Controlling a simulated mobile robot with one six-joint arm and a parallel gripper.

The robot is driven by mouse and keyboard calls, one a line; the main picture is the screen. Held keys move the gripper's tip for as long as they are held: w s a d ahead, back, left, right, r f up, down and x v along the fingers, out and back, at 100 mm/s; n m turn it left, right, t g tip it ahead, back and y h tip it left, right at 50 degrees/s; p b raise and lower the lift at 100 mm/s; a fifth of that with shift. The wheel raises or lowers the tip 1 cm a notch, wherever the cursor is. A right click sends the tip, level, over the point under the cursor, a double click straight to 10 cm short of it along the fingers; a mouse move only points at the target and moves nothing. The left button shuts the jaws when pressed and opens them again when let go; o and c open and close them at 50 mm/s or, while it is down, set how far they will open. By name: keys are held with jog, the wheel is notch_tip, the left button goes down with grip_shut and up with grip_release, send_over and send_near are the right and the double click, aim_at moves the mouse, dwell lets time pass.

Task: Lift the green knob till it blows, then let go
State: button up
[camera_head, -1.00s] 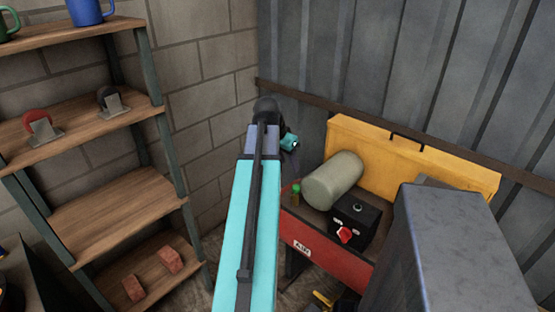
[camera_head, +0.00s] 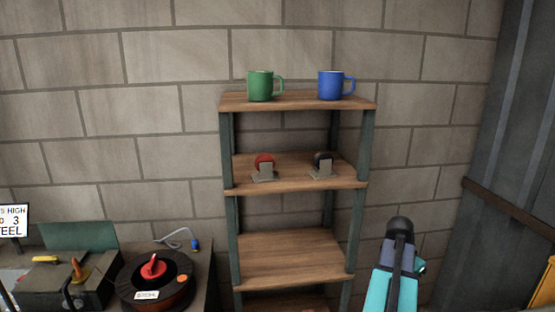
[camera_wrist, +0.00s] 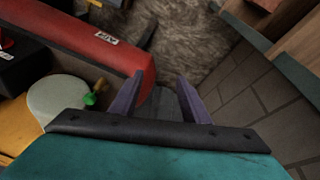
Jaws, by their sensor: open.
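The small green knob (camera_wrist: 90,99) shows in the wrist view, on a small brass-coloured fitting beside the rounded end of a pale green tank (camera_wrist: 55,97). My gripper (camera_wrist: 160,77) is open, with its two purple fingers apart and nothing between them. The knob is to the left of the left finger and apart from it. The head view does not show the knob or the tank now. My arm stands at its lower right, and the fingers are hidden there.
A red panel (camera_wrist: 90,42) with a white label runs beside the tank. A black box (camera_wrist: 22,65) and a yellow surface (camera_wrist: 15,130) are at the left. A shelf (camera_head: 297,103) holds a green mug (camera_head: 260,86) and a blue mug (camera_head: 331,86).

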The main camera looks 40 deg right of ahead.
jog(key=w+a+f+n+y, duration=0.1)
jog(key=w+a+f+n, duration=0.3)
jog(key=w+a+f, duration=1.05)
jog(key=w+a+f+n+g+y, duration=0.1)
jog(key=a+f+n, duration=0.1)
jog(key=a+f, duration=0.5)
jog(key=w+a+f+n+g, duration=0.1)
jog(key=a+f+n, duration=0.1)
jog(key=a, duration=0.8)
jog(key=s+a+f+n+g, duration=0.1)
jog(key=s+a+f+n, duration=0.3)
jog(key=a, duration=0.5)
jog(key=s+a+f+n, duration=0.1)
jog(key=a+f, duration=0.6)
jog(key=a, duration=0.2)
jog(key=s+a+f+n+g+y, duration=0.1)
jog(key=s+a+f+n, duration=0.5)
jog(key=s+a, duration=0.4)
jog(key=shift+s+f+n, duration=0.15)
jog(key=shift+s+n, duration=0.35)
jog(key=shift+n, duration=0.1)
jog(key=shift+a, duration=0.1)
